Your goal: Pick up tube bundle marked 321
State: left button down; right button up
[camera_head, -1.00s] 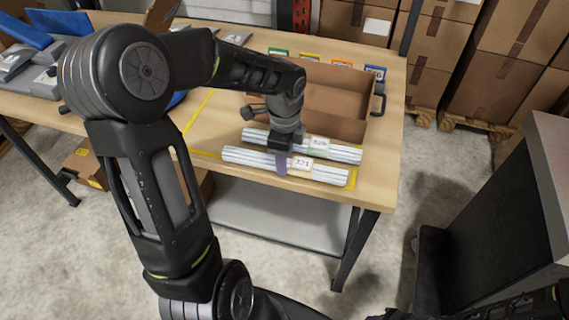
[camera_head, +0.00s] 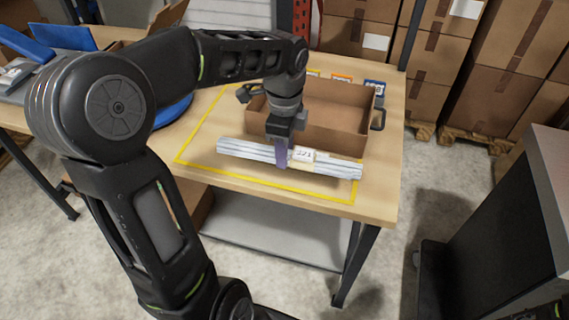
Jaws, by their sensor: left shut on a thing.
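The tube bundle marked 321 (camera_head: 330,166) is a row of pale grey tubes with a white label. My left gripper (camera_head: 282,155) is shut on it near its middle, just left of the label, with its fingers pointing down. The bundle lies roughly level and appears raised above the table, in front of the open box. A second tube bundle is not distinguishable now; the held one may hide it. My right gripper is not in view.
An open brown box (camera_head: 345,99) with dark handles stands right behind the bundle. Yellow tape (camera_head: 225,181) outlines an area on the wooden table (camera_head: 386,180). Small coloured signs (camera_head: 374,87) line the back. Stacked cartons (camera_head: 490,75) stand beyond the table.

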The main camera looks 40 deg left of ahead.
pick_arm(q)
jog(key=shift+r, duration=0.75)
